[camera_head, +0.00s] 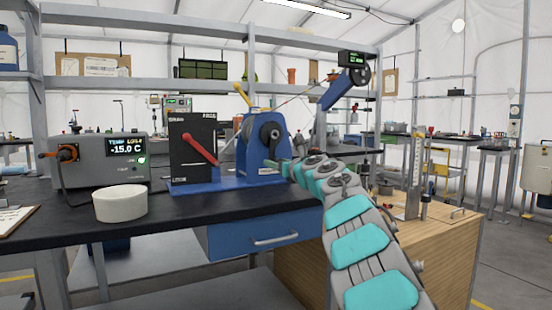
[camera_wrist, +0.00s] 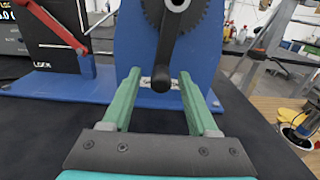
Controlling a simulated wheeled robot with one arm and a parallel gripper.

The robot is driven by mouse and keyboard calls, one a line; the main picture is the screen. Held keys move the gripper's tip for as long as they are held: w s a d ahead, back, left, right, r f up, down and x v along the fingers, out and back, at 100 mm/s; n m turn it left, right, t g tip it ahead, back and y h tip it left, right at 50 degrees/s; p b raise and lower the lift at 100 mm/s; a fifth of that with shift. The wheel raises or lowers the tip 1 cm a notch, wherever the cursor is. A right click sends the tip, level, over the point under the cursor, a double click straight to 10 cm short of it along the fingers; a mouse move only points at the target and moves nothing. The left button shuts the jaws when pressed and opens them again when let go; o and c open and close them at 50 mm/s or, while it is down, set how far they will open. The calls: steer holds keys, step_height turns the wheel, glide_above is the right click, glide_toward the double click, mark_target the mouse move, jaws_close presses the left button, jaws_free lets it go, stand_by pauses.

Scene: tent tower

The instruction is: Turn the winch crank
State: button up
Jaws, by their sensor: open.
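The winch (camera_head: 256,163) is a blue housing on a blue base on the black bench, with a dark gear on its side. It fills the upper middle of the wrist view (camera_wrist: 210,60). The winch crank (camera_head: 274,134) is black; in the wrist view its arm hangs down from the gear and its rounded end (camera_wrist: 161,78) faces me. My gripper (camera_wrist: 160,76) has two green fingers, open, one on each side of the crank's end in the picture. I cannot tell whether the end lies fully between them in depth. My gripper (camera_head: 284,167) is close to the winch's right side.
A black panel with a red lever (camera_head: 199,148) stands left of the winch. A grey temperature box (camera_head: 100,172) and a white bowl (camera_head: 120,204) are further left. A wooden cabinet (camera_head: 425,232) is at right. The bench's front strip (camera_head: 215,203) is clear.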

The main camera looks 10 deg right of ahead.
steer(key=shift+w+a+p, duration=0.15)
steer(key=shift+w+p, duration=0.15)
steer(key=shift+w, duration=0.35)
steer(key=shift+c, duration=0.2)
jaws_close()
stand_by(1.0)
